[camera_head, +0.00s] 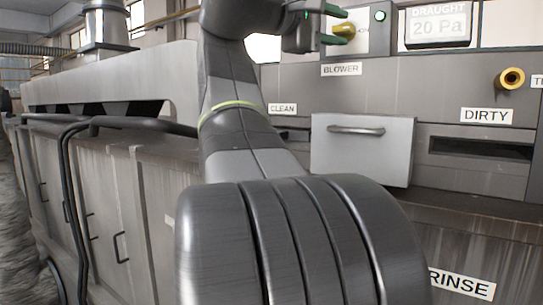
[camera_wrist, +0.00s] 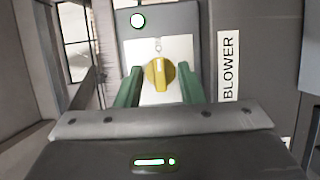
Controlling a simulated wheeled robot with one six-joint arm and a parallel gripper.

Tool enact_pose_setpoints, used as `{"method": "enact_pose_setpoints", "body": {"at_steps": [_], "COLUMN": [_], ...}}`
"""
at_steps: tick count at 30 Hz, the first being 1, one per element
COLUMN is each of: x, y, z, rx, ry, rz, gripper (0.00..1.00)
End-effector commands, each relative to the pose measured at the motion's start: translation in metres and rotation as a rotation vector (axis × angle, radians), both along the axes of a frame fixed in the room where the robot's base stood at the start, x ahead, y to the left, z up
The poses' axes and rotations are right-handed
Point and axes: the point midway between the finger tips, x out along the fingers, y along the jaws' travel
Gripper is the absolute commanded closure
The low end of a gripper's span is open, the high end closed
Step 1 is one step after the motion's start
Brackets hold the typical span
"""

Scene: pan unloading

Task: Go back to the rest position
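My gripper (camera_head: 340,21) is high in the head view, to the right of my arm's upper part, with its green fingers pointing right. In the wrist view my gripper (camera_wrist: 160,88) shows two green fingers spread apart with nothing held between them. A yellow knob (camera_wrist: 160,73) on a white plate appears between the fingers, beyond them.
A panel with the BLOWER label (camera_head: 341,69) stands behind my gripper. A DIRTY slot (camera_head: 480,149) and a brass knob (camera_head: 511,78) are at right. A black rail (camera_head: 145,124) runs at left.

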Motion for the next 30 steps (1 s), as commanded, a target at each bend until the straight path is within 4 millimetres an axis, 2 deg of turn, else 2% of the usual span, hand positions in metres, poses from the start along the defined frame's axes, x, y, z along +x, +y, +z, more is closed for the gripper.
{"method": "enact_pose_setpoints", "body": {"at_steps": [17,30], "x": [-0.001,-0.027], "y": [0.002,0.043], "z": [-0.001,-0.001], "rx": [0.000,0.001], "ry": [0.000,-0.002], "rz": [0.001,0.005], "gripper": [0.65,0.65]}}
